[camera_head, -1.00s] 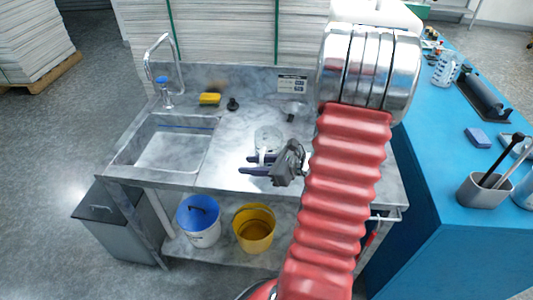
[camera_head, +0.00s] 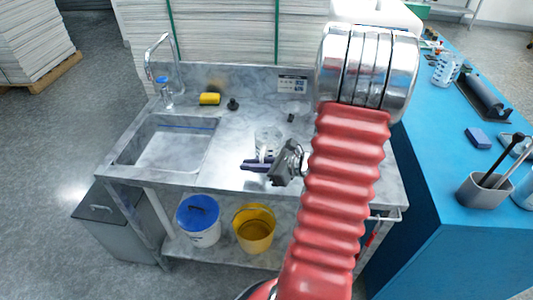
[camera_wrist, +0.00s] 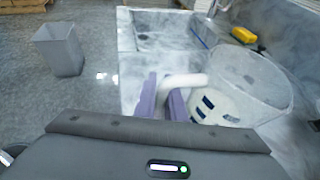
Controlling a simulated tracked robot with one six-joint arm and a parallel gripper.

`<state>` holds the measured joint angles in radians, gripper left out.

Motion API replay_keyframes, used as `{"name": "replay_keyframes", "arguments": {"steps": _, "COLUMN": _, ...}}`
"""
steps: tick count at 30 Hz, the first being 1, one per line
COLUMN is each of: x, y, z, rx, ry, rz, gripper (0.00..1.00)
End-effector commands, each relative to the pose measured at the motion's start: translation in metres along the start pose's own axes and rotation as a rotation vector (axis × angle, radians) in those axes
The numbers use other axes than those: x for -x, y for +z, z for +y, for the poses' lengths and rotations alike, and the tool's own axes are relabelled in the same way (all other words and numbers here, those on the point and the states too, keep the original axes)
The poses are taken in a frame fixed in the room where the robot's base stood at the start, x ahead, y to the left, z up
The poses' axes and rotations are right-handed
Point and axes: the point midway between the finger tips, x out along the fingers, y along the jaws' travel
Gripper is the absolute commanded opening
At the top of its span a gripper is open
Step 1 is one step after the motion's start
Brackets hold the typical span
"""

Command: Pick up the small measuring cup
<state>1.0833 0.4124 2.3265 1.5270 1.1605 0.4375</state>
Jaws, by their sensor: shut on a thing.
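The small measuring cup (camera_head: 268,138) is clear, with a pale handle, and is at the middle of the grey marble counter. In the wrist view the cup (camera_wrist: 250,75) is large at the right, with dark marks at its base and a white handle (camera_wrist: 183,82) reaching left. My gripper (camera_head: 245,165) points left just in front of the cup. Its purple fingers, also in the wrist view (camera_wrist: 163,100), are shut on the handle. I cannot tell whether the cup's base touches the counter.
A sink (camera_head: 170,143) with a faucet (camera_head: 160,60) is left of the cup. A yellow sponge (camera_head: 210,99) and a small black item (camera_head: 233,104) lie behind. A blue-topped bucket (camera_head: 199,220) and a yellow bucket (camera_head: 254,230) stand below. A blue bench (camera_head: 440,150) is at the right.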

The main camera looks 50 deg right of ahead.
Motion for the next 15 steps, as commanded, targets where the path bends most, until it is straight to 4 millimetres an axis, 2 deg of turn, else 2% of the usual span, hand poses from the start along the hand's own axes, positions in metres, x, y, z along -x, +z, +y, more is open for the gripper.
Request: {"name": "replay_keyframes", "arguments": {"steps": 15, "x": 0.0000, "y": 0.0004, "z": -0.0002, "rx": 0.001, "ry": 0.000, "rz": -0.001, "gripper": 0.00}}
